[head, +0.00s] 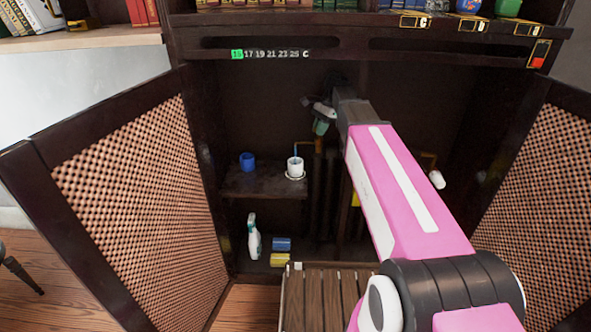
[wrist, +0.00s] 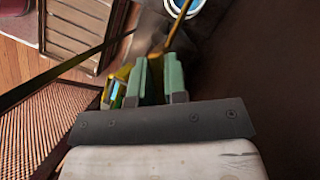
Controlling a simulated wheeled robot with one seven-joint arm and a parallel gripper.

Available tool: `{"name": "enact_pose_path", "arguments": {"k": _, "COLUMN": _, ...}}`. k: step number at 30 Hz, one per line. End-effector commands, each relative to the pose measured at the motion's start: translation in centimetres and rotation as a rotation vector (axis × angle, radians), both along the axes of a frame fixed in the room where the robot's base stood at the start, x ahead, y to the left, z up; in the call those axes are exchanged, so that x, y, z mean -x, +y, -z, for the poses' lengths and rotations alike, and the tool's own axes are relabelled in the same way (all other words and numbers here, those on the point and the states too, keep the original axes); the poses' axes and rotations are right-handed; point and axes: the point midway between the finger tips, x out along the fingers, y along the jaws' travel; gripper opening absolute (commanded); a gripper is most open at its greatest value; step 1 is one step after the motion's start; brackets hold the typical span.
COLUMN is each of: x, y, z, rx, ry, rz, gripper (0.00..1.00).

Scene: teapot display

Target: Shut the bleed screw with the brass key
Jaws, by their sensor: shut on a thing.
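My gripper (head: 322,122) is inside the open dark cabinet, at the top of the radiator (head: 325,190). In the wrist view its two green fingers (wrist: 158,68) are close together, shut on the brass key, which is mostly hidden between them. A thin brass spout (head: 303,144) runs left from near the gripper, above a white cup (head: 295,167); it also shows in the wrist view (wrist: 180,24), beyond the fingertips. The bleed screw cannot be made out; the gripper and the dark cover that area.
The cup stands on a dark shelf (head: 262,190) beside a blue cup (head: 247,162). A spray bottle (head: 254,238), a blue item (head: 281,244) and a yellow item (head: 279,260) are below. Lattice doors (head: 140,205) (head: 540,180) stand open either side. A slatted wooden piece (head: 325,300) is in front.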

Motion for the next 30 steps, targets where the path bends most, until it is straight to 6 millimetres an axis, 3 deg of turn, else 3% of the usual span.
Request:
{"name": "enact_pose_path", "arguments": {"k": 6, "x": -0.12, "y": -0.14, "z": 0.02, "rx": 0.004, "ry": -0.007, "rz": 0.162, "gripper": 0.00}}
{"name": "enact_pose_path", "arguments": {"k": 16, "x": 0.09, "y": -0.12, "z": 0.03, "rx": 0.003, "ry": -0.006, "rz": 0.193, "gripper": 0.00}}
{"name": "enact_pose_path", "arguments": {"k": 24, "x": 0.34, "y": -0.09, "z": 0.03, "rx": 0.000, "ry": -0.005, "rz": 0.495, "gripper": 0.00}}
{"name": "enact_pose_path", "arguments": {"k": 30, "x": 0.19, "y": -0.04, "z": 0.01, "rx": 0.000, "ry": -0.003, "rz": 0.601, "gripper": 0.00}}
